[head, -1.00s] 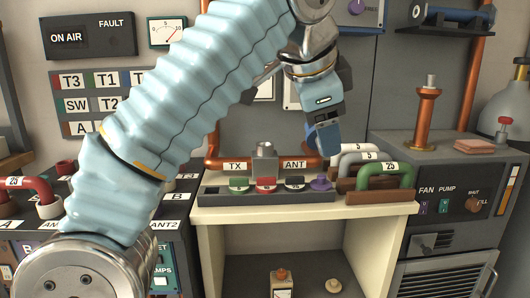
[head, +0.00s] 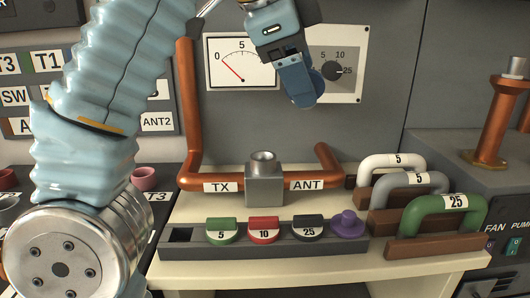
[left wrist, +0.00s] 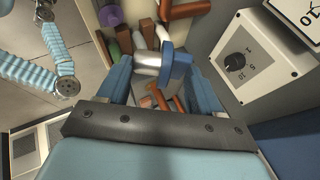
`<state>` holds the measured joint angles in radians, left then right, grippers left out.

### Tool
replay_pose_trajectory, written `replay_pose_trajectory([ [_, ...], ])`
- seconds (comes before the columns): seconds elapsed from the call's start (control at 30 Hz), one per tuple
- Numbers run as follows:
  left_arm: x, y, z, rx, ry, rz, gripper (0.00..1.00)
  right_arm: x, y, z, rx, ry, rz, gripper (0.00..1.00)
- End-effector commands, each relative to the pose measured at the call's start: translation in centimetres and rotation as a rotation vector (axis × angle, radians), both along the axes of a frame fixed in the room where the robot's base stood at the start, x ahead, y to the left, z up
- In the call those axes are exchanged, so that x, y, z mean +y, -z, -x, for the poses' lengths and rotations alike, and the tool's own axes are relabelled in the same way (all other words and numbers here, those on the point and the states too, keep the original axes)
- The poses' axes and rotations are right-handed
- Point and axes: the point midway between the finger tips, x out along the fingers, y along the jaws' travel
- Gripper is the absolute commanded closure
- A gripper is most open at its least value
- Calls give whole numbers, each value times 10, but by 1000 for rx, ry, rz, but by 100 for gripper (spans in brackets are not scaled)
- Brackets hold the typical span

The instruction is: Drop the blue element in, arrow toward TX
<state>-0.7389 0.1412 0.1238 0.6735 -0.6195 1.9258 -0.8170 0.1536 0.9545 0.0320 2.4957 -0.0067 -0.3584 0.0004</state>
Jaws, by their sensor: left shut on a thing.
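My left gripper (head: 300,88) is shut on the blue element (head: 319,84). It holds it in the air above and slightly right of the grey socket block (head: 263,184). In the left wrist view, the blue element (left wrist: 178,64) sits between the two fingers. The fingers partly hide it, and I cannot make out its arrow. The socket block has a round opening on top and stands in the copper line between the TX label (head: 221,187) and the ANT label (head: 307,185). My right gripper is not in view.
A dark holder (head: 280,248) in front carries the green 5, red 10 and black 25 elements and a purple knob-like piece (head: 346,224); its left slot is empty. U-shaped links stand at right, the green one (head: 448,208) nearest. Meters (head: 241,62) hang behind the gripper.

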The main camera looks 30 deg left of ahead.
Motion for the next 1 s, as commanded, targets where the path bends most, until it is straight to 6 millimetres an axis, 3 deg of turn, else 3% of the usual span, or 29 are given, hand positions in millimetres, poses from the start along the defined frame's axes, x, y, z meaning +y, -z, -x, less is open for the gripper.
replay_pose_trajectory([
  [0.17,26,14,-18,3,-9,0,72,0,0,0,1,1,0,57],
  [0.37,71,40,-53,5,-10,1,72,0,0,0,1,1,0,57],
  [0.5,90,68,-67,5,-5,0,72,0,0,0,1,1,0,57],
  [0.83,111,102,-84,1,-4,1,72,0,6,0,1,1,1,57],
  [1.0,110,128,-84,0,-2,0,72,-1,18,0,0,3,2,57],
])
